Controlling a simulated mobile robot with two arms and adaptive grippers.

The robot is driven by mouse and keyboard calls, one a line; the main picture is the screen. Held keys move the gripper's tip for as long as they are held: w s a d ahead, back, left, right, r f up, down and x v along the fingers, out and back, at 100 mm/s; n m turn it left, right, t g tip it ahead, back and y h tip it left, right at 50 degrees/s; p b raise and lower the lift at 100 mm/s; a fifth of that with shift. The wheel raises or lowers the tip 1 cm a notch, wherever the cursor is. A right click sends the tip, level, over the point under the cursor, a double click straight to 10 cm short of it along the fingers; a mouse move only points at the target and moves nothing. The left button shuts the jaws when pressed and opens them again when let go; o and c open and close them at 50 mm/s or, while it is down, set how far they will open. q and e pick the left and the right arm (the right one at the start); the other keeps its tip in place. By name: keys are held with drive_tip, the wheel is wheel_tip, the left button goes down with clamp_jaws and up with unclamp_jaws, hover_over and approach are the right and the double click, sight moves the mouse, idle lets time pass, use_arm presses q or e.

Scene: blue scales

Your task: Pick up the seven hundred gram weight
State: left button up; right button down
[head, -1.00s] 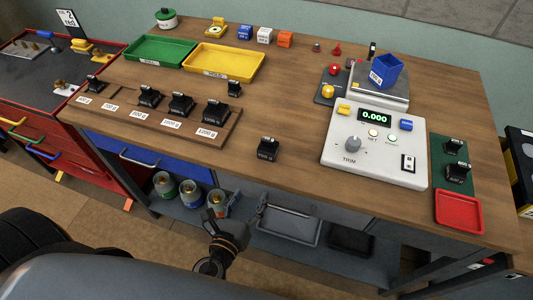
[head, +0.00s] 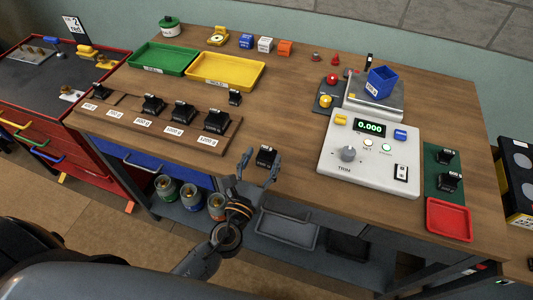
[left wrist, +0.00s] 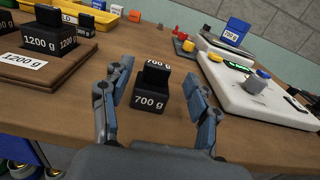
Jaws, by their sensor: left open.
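The black seven hundred gram weight (head: 266,157) stands upright on the wooden table, between the weight rack and the white scale. In the left wrist view the weight (left wrist: 150,92) reads "700 g" and lies between my fingers, a little beyond them. My left gripper (head: 258,166) is open and empty at the table's front edge, just short of the weight. Its two fingers (left wrist: 157,97) are spread to either side of the weight in the left wrist view, with no visible contact. My right gripper is out of view.
A wooden rack (head: 130,133) with several black weights stands to the left. The white scale (head: 370,185) reads 0.000, and a blue bin (head: 382,83) sits on its pan. Green (head: 163,58) and yellow (head: 226,71) trays lie behind. A red tray (head: 449,219) is at the right.

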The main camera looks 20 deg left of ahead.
sight(267, 147)
use_arm(q)
drive_tip(key=w+p, duration=0.1)
drive_tip(key=w, duration=0.3)
drive_tip(key=shift+w, duration=0.2)
drive_tip(key=shift+s, duration=0.1)
clamp_jaws()
drive_tip(key=shift+r, duration=0.1)
